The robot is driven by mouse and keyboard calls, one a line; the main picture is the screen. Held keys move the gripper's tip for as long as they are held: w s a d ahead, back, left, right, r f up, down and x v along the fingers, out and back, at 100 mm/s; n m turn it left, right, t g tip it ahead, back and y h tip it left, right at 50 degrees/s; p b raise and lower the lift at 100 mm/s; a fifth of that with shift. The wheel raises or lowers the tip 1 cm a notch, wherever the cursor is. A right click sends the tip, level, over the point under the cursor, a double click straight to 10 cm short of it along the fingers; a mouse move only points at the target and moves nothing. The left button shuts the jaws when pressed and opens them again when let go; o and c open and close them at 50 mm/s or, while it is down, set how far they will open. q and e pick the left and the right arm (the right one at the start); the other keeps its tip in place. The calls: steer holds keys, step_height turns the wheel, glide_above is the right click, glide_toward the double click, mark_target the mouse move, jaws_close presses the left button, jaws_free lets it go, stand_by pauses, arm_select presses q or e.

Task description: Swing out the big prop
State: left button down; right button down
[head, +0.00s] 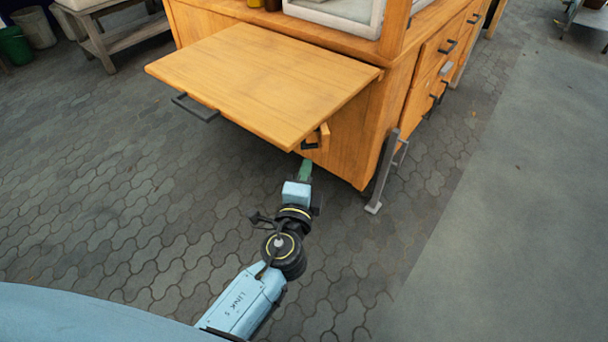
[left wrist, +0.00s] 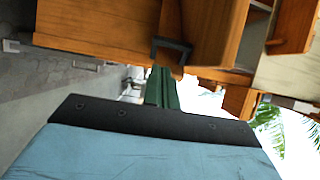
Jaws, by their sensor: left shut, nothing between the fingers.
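A wooden piece with a dark handle (head: 316,139) shows under the near right corner of the raised wooden leaf (head: 262,75); it looks like the big prop, though the leaf hides most of it. In the left wrist view the dark handle (left wrist: 171,45) is just beyond the fingertips, on wood. My left gripper (head: 305,163) is below the handle in the head view, with green fingers shut and empty. The fingers also show in the left wrist view (left wrist: 161,84). I cannot tell whether they touch the handle. My right gripper is not in view.
A grey metal leg (head: 383,172) stands at the corner of the wooden cart (head: 362,130). The paved floor (head: 120,190) in front is clear.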

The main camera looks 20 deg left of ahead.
arm_select(q)
steer(key=w, duration=0.6)
steer(key=shift+w+a, duration=0.15)
steer(key=shift+a, duration=0.3)
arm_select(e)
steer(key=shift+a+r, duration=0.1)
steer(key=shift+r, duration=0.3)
arm_select(q)
steer(key=shift+a, duration=0.1)
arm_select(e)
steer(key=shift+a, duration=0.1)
